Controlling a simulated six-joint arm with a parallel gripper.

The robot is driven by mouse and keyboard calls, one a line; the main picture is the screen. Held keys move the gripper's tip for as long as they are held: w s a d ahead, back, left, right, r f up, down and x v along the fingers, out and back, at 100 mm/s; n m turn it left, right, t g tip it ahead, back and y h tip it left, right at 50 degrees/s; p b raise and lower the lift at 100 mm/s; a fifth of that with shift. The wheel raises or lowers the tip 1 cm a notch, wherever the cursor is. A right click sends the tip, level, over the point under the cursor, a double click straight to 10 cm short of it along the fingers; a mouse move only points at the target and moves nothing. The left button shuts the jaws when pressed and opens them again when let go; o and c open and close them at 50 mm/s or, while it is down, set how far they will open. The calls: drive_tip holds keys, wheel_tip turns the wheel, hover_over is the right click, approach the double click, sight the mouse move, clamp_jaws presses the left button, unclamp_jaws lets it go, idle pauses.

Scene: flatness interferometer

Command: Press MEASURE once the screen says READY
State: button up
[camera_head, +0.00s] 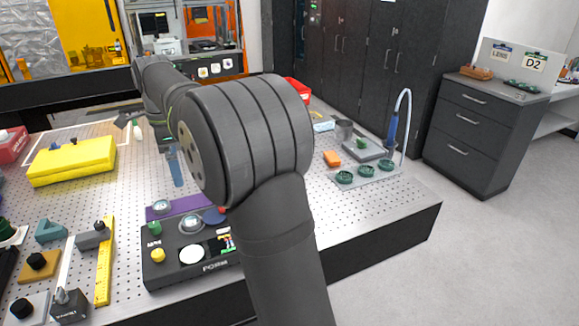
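The dark instrument box (165,277) stands near the front of the perforated table, partly hidden behind my arm. On it are a yellow button (158,256), a green knob (154,228) and a round white window (192,254). A small label near the yellow button is too small to read surely. A small lit screen (228,241) shows coloured marks beside my arm; I cannot read its words. My gripper (129,119) appears small and dark at the far left end of my arm, above the table and well away from the box. Its finger opening is unclear.
A yellow case (72,162) lies at the left. Blocks and a yellow ruler (104,262) lie left of the box. A purple plate (185,204) is behind it. Green round holders (365,170) and an orange block (332,158) are on the right.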

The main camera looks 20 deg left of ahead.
idle(0.9)
clamp_jaws()
idle(1.5)
